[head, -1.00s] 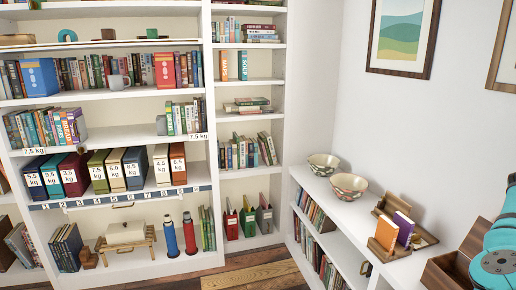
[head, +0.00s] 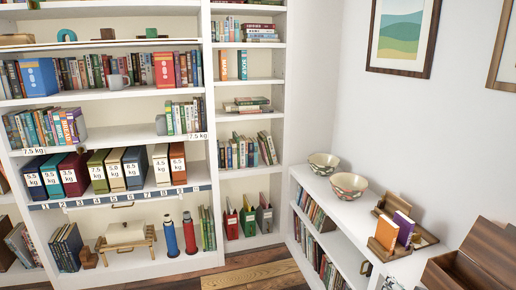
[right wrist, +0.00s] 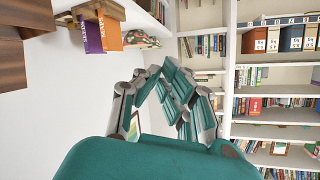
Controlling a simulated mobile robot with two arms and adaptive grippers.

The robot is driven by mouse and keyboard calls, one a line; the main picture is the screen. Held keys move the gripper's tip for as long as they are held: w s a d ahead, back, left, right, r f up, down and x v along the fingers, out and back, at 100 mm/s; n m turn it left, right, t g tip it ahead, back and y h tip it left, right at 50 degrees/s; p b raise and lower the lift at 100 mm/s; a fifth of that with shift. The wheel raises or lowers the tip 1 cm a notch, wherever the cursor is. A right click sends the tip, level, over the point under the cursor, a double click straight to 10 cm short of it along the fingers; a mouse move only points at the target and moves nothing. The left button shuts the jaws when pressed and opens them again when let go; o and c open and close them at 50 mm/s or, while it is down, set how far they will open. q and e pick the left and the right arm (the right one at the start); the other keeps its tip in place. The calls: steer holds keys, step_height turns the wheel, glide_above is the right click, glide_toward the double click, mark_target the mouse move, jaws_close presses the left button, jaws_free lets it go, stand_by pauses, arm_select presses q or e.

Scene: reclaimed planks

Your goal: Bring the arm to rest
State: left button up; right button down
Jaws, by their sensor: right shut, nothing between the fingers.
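My right gripper (head: 392,284) shows only as a small grey part at the bottom edge of the head view, in front of the low white shelf unit. In the right wrist view its fingers (right wrist: 162,72) are closed together and hold nothing. The fingers are clear of the shelves behind them in that view. The rest of my right arm is out of the head view. My left gripper is in no view.
A tall bookcase (head: 208,120) fills the left. Wood floor (head: 240,280) shows clear.

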steer(key=s+a+f+n+g, duration=0.25)
steer(key=s+a+f, duration=0.2)
steer(key=s, duration=0.25)
steer(key=s+a+f+n+g, duration=0.1)
steer(key=s+a+f+g, duration=0.3)
steer(key=s, duration=0.3)
steer(key=s+a+f+n+g, duration=0.1)
steer(key=s+a+f+g, duration=0.15)
steer(key=s, duration=0.65)
steer(key=s+a+f+n+g, duration=0.2)
steer(key=s+a, duration=0.1)
steer(key=s, duration=0.6)
step_height(320, 180, down, 27)
steer(key=s+g, duration=0.1)
steer(key=s, duration=0.1)
steer(key=s+d+f+g, duration=0.1)
steer(key=s+d+f, duration=0.2)
steer(key=s+f, duration=1.1)
steer(key=shift+s+f, duration=0.2)
steer(key=shift+s, duration=0.75)
steer(key=shift+d, duration=0.1)
